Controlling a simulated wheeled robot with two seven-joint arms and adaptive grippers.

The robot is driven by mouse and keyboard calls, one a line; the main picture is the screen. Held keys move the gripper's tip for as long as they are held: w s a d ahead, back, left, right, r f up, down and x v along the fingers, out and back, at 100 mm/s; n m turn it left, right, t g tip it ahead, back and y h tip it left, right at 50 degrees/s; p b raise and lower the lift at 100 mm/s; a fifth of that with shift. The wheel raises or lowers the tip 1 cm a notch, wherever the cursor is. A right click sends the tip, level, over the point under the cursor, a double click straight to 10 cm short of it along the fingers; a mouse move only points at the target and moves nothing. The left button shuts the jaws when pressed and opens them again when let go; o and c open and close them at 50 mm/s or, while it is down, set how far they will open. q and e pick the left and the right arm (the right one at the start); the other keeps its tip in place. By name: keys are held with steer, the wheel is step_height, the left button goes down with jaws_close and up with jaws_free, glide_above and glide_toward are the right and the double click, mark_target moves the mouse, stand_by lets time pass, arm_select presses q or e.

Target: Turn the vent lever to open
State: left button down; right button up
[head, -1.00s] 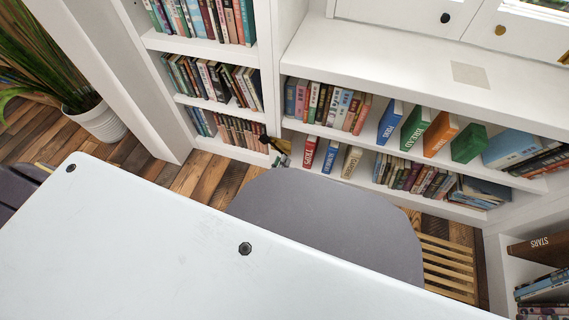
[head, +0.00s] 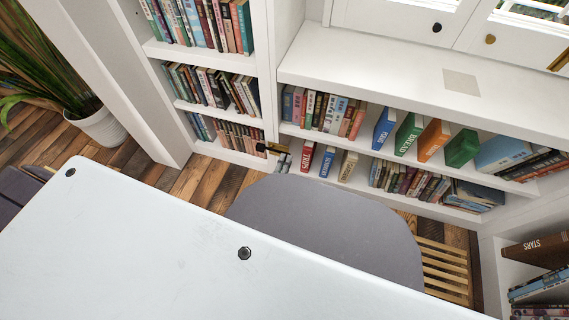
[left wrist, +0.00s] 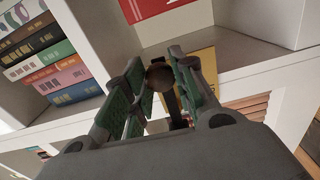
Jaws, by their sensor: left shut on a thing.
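The vent lever (head: 264,148), dark with a brassy part, shows small at the lower shelf edge beside the upright between the bookcases. Its arm looks close to level in the head view. My left gripper (head: 283,161) is at the lever's right end. In the left wrist view, the green-padded fingers of my left gripper (left wrist: 161,88) stand on both sides of the lever's round brown knob (left wrist: 158,77) and are shut on it. A dark bar runs down behind the knob. The lever's mount is mostly hidden by the fingers. My right gripper is not in view.
Shelves of books (head: 325,112) stand close around the lever, with a red book (head: 306,158) just right of my gripper. A potted plant (head: 101,127) stands at the left. Wooden slats (head: 445,268) lie low at the right. Plank floor (head: 215,185) is bare left of the lever.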

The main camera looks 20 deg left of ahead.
arm_select(q)
steer(key=shift+r+n, duration=0.15)
steer(key=shift+n, duration=0.15)
steer(key=c, duration=1.1)
jaws_free()
steer(key=shift+c, duration=0.2)
steer(key=s, duration=1.2)
steer(key=shift+d, duration=0.3)
steer(key=shift+s, duration=0.1)
